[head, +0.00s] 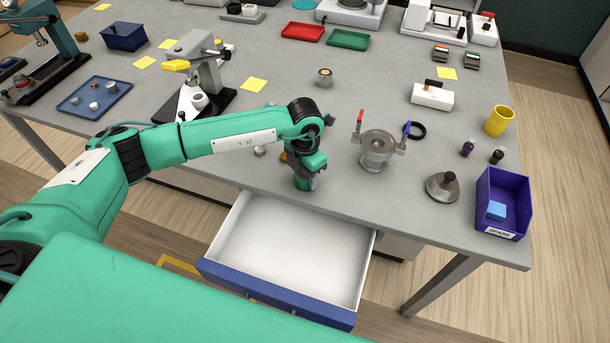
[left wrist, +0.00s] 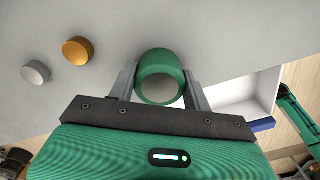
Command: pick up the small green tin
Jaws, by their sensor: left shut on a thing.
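The small green tin (left wrist: 160,60) sits between the two grey fingers of my left gripper (left wrist: 161,80) in the left wrist view, with a finger against each side. My left gripper is shut on it. In the head view my left gripper (head: 308,180) points down at the front edge of the grey bench, just behind the open drawer. There the tin (head: 307,184) shows only in part between the fingers. I cannot tell whether it touches the bench top. My right gripper is not in view.
An orange tin (left wrist: 77,50) and a grey one (left wrist: 36,73) stand beside the gripper. The empty white drawer (head: 290,250) is pulled out below. A metal pot with clamps (head: 378,150) stands to the right, and a microscope (head: 205,75) behind left.

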